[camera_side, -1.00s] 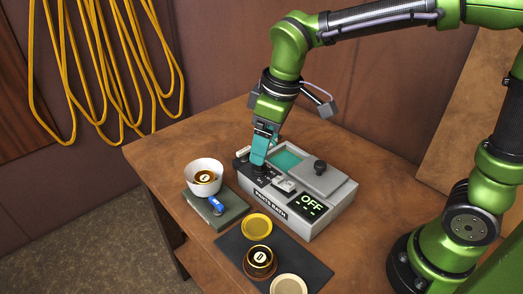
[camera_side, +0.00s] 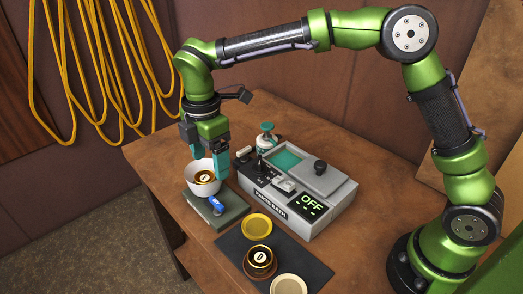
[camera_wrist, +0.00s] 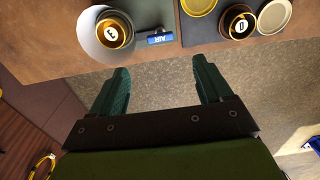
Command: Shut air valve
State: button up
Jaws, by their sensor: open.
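The air valve has a blue handle (camera_side: 216,203) at the front of a dark green-grey block. The wrist view shows this handle (camera_wrist: 160,38) with "AIR" on it, lying beyond my fingertips and sideways between them. My gripper (camera_side: 208,155) is open above the block, around the back of the white bowl in the picture. The wrist view shows its two teal fingers (camera_wrist: 160,80) wide apart with nothing between them. I cannot tell whether a finger touches the bowl.
The white bowl (camera_side: 191,174) on the block (camera_side: 232,207) holds a gold-and-black round piece (camera_side: 204,177). The parts bath (camera_side: 330,212) reads "OFF". A teal-capped bottle (camera_side: 267,139) stands behind it. A dark mat (camera_side: 232,242) holds several round pieces in front.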

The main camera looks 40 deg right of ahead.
aim_at(216, 202)
notch_tip(216, 202, down, 12)
jog(key=shift+r, duration=0.1)
jog(key=shift+c, duration=0.2)
jog(key=c, duration=1)
